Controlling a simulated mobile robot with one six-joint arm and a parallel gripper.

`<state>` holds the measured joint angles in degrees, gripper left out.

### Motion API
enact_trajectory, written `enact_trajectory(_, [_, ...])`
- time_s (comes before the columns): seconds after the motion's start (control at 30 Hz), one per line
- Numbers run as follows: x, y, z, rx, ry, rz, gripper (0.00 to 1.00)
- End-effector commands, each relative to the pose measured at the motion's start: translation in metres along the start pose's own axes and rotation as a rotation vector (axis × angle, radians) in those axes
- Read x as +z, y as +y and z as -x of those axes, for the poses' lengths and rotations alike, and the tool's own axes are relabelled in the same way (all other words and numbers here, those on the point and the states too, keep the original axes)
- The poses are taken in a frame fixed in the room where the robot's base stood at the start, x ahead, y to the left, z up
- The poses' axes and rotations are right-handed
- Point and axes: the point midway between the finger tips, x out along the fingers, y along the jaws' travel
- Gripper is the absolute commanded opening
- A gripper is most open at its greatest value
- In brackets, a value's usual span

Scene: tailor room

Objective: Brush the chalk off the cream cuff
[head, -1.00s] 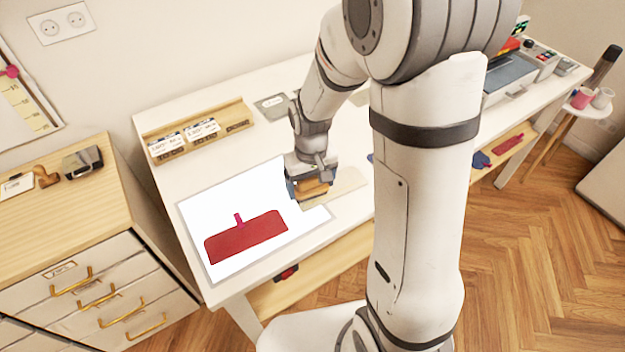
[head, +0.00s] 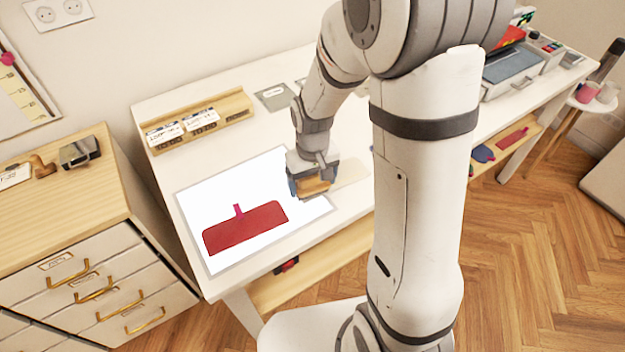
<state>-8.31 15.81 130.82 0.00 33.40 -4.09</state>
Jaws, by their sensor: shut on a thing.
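My gripper (head: 313,181) is shut on a tan wooden block, which looks like the brush (head: 315,186), low over the right part of the white lit panel (head: 212,262). Its bristles and any contact below are hidden. A pale cream piece, probably the cream cuff (head: 352,172), lies flat just right of my gripper and runs partly under it. No chalk can be made out on it. A dark red cuff-shaped piece (head: 245,228) with a pink tab lies on the panel, left of my gripper.
A wooden rack (head: 232,106) with labelled cards stands at the table's back left. A grey flat piece (head: 273,96) lies behind my gripper. A wooden drawer cabinet (head: 60,215) stands at left. A grey case (head: 515,70) stands at the far right of the table.

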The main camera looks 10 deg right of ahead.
Motion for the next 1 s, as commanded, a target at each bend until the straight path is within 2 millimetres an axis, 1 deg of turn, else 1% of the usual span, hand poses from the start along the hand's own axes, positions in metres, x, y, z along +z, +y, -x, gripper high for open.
enact_trajectory(0.8, [0.0,0.0003,-0.0078,0.0,0.0,0.0,0.58])
enact_trajectory(1.0, [-0.0007,0.0086,-0.0078,0.0,0.0,-0.003,0.58])
